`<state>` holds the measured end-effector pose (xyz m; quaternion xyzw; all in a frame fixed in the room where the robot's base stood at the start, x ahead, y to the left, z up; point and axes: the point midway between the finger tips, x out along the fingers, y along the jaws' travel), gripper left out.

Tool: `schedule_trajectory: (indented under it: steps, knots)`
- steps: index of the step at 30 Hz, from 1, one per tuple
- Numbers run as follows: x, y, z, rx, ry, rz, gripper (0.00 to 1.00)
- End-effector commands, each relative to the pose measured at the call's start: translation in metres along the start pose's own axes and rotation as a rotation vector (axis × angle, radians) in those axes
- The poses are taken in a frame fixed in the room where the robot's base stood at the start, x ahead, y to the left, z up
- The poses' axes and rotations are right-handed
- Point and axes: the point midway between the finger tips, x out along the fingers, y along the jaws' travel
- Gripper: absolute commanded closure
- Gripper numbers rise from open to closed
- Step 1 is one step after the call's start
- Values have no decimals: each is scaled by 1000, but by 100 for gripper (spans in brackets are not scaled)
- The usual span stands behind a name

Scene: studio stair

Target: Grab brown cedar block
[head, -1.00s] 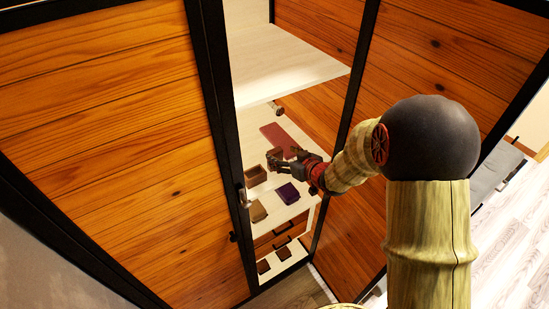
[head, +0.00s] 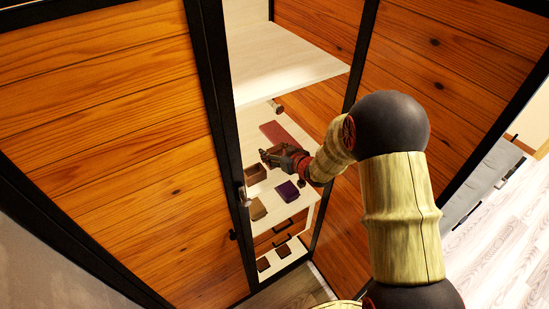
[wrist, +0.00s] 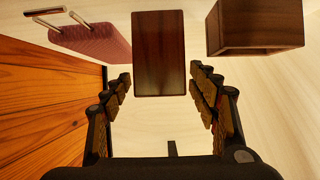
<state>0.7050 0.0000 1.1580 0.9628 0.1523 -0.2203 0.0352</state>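A dark brown block (wrist: 159,52), which I take for the cedar block, lies on the pale shelf in the wrist view. My gripper (wrist: 161,82) is open, with one finger on each side of the block's near end. I see a gap between each finger and the block, and cannot tell whether the fingers are level with it. In the head view my gripper (head: 268,156) is inside the cabinet over the shelf, and it hides the block or blends with it there.
An open brown box (wrist: 257,38) stands right of the block; it also shows in the head view (head: 255,174). A reddish case (wrist: 92,45) with metal handles lies left. A purple item (head: 288,191) and tan item (head: 257,208) sit nearer. An upper shelf (head: 285,65) hangs above.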

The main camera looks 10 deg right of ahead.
Motion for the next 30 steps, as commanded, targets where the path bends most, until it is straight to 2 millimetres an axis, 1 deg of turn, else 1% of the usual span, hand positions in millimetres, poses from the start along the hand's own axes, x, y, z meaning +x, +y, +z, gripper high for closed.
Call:
schedule_trajectory:
  steps: [2, 21, 30]
  knots:
    - [0, 0, 0, 0, 0, 0, 47]
    - [0, 0, 0, 0, 0, 0, 83]
    - [-1, 0, -2, 0, 1, 0, 83]
